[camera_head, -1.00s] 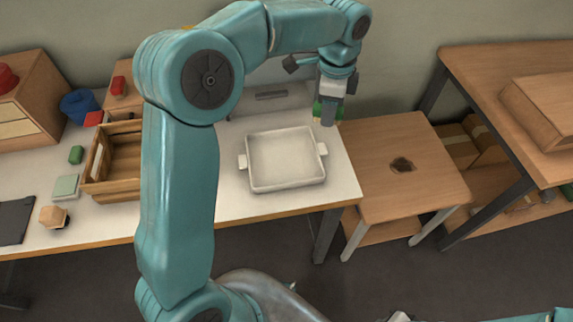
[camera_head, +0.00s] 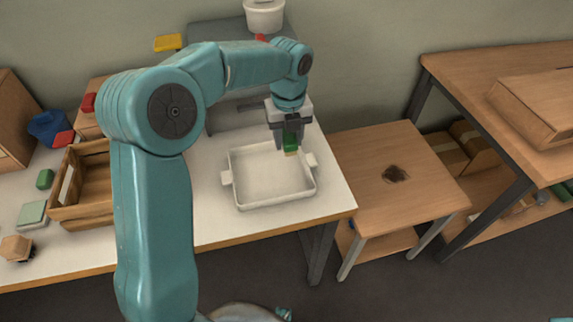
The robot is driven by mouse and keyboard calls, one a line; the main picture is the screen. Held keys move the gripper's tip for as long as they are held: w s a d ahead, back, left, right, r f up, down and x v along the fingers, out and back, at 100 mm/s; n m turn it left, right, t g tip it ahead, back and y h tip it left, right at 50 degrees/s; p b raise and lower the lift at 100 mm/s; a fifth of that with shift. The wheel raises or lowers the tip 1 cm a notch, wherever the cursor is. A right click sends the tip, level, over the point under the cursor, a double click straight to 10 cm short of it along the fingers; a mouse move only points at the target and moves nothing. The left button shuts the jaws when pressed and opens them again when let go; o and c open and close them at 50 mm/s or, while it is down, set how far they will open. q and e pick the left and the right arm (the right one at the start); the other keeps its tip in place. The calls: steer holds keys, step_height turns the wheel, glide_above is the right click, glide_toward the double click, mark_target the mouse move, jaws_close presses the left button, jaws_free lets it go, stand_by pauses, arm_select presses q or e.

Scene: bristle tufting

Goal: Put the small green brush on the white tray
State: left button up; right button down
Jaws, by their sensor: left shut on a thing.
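The white tray (camera_head: 268,203) lies on the white table, near its right end. My left gripper (camera_head: 290,139) is over the tray's back right part, pointing down. It is shut on the small green brush (camera_head: 291,144), whose green body shows between the fingers with a pale lower end. The brush appears above or just at the tray's back rim; I cannot tell whether it touches the tray. My right gripper is not in view.
A wooden crate (camera_head: 83,213) stands left of the tray, partly behind my left arm. A green block (camera_head: 45,179) and a pale green box (camera_head: 32,215) lie farther left. A lower wooden table (camera_head: 410,200) stands to the right.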

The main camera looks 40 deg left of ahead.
mark_target(288, 137)
arm_select(q)
step_height(288, 137, down, 9)
steer(key=shift+b, duration=0.35)
steer(key=o, duration=1.1)
steer(key=shift+f, duration=0.15)
steer(key=shift+c, duration=0.2)
steer(key=shift+r, duration=0.25)
step_height(288, 137, up, 12)
steer(key=shift+p, duration=0.7)
steer(key=shift+s+d+f, duration=0.1)
steer(key=shift+s, duration=0.05)
